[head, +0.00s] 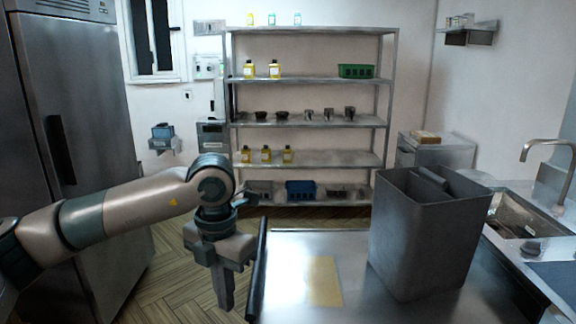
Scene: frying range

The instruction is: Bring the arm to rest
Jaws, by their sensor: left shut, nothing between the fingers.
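My left arm comes in from the left, bent at the elbow. My left gripper (225,290) hangs pointing down, shut and empty. It is just left of the metal worktop (290,265), beside the dark rail along that edge, and touches nothing that I can make out. My right gripper is not in view.
A tall grey bin (425,240) stands on the worktop's right part, and a pale yellow sheet (324,281) lies left of it. A sink (515,212) is at the right. A steel fridge (75,150) stands left. Shelves (310,122) with bottles and baskets stand behind.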

